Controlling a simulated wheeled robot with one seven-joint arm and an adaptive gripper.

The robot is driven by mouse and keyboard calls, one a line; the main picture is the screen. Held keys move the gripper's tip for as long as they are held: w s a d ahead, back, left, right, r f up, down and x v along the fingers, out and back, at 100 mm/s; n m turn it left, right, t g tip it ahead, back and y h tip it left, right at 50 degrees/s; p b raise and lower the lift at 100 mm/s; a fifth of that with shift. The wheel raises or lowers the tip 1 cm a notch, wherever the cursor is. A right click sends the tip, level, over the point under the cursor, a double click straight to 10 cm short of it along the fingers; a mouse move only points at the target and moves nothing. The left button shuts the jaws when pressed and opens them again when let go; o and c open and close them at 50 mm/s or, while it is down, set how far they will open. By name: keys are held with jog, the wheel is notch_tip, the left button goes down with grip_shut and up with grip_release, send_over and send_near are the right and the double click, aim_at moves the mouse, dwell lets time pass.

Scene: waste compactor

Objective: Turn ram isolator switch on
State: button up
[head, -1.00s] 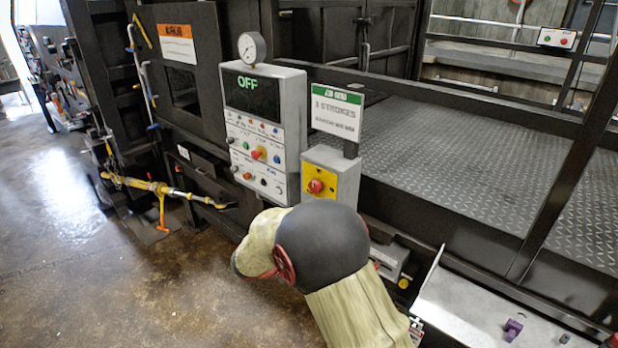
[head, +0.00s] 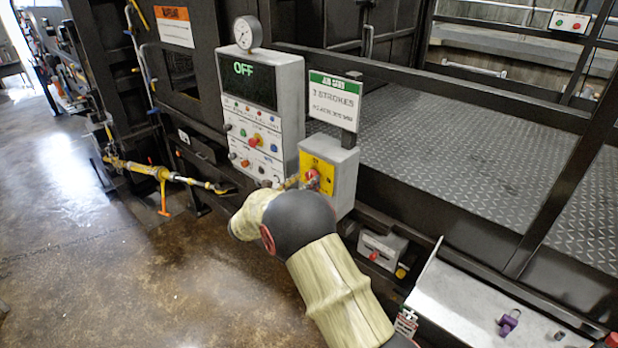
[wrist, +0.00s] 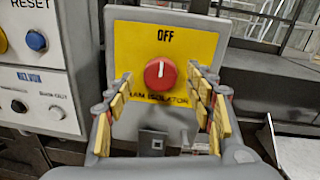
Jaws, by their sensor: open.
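The ram isolator switch (wrist: 160,74) is a round red knob on a yellow plate (wrist: 200,42) marked OFF at the top and RAM ISOLATOR below. Its pale pointer mark stands about upright, toward OFF. In the head view the switch (head: 312,178) sits on a grey box, partly hidden by my arm. My gripper (wrist: 163,98) is open in the wrist view, its yellow-padded fingers to the left and right of the knob and apart from it. I cannot tell how far the fingertips are from the plate.
A control panel (head: 262,110) with a display reading OFF and several buttons stands just left of the switch box. A sign (head: 334,100) reading 3 STROKES rises above the box. A sloping metal surface (head: 465,305) with a purple item (head: 509,322) lies at lower right.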

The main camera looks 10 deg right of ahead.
jog(key=shift+x, duration=1.3)
jog(key=shift+c, duration=0.9)
jog(key=c, duration=1)
